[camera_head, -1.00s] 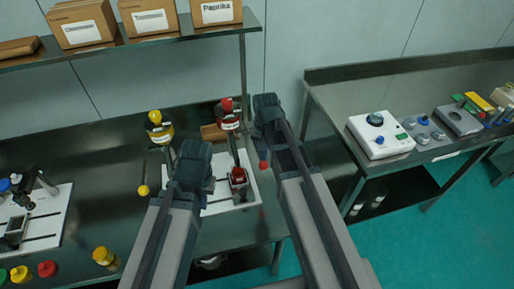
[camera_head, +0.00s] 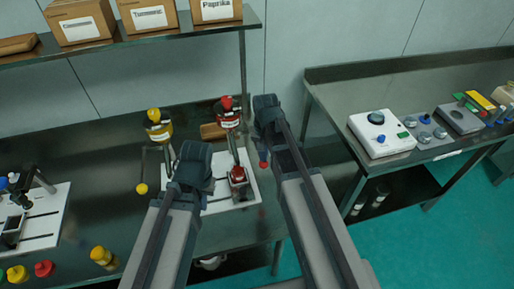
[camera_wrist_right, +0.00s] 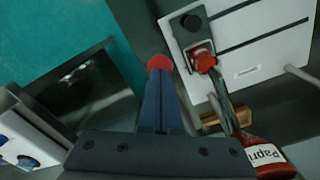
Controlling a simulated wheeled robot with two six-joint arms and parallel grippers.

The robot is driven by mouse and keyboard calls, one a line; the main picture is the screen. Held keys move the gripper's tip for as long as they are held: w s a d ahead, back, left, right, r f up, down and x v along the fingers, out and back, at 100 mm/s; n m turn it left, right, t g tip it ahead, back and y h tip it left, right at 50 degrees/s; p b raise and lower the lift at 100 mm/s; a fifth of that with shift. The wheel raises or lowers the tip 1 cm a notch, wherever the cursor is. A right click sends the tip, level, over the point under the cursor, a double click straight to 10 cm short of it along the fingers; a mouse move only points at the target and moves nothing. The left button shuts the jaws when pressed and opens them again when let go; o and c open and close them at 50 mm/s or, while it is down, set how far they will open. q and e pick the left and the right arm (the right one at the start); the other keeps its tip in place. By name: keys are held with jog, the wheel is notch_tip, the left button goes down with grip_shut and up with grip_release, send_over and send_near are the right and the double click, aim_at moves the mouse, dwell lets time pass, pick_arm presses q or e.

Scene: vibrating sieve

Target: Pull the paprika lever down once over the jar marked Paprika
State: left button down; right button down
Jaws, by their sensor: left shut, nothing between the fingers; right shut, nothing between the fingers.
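The red paprika dispenser (camera_head: 229,121) stands at the back of the white board (camera_head: 218,204). Its label is partly readable in the right wrist view (camera_wrist_right: 263,155). A small jar with red contents (camera_head: 238,175) is on the board below it; its marking cannot be read. The lever's red ball (camera_head: 263,164) hangs to the right of the jar. In the right wrist view the ball (camera_wrist_right: 159,63) appears at the tips of my right gripper (camera_wrist_right: 160,82), which is shut and empty; contact cannot be told. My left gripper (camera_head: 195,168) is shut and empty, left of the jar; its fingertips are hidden.
A yellow dispenser (camera_head: 158,125) with a yellow lever ball (camera_head: 142,188) stands to the left. Labelled boxes (camera_head: 216,10) sit on the shelf above. Yellow and red caps (camera_head: 45,268) lie front left. A side table (camera_head: 425,160) with instruments is at right.

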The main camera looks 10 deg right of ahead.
jog(key=shift+f+b, duration=2.2)
jog(key=shift+f, duration=0.15)
jog(key=shift+r, duration=0.15)
notch_tip(320, 180, up, 9)
jog(key=p, duration=0.9)
jog(key=shift+r+p, duration=0.2)
jog(key=shift+p, duration=0.2)
jog(key=shift+f, duration=0.1)
jog(key=s+a+f+n+b, duration=0.2)
jog(key=s+a+n+b, duration=0.1)
jog(key=s, duration=0.4)
jog(key=s+a+f+n+h+b, duration=0.1)
jog(key=s+a+f+n+b, duration=0.2)
jog(key=s+a+n, duration=0.3)
jog(key=shift+s+a+f, duration=0.25)
jog(key=shift+s+a, duration=0.4)
jog(key=shift+a, duration=0.1)
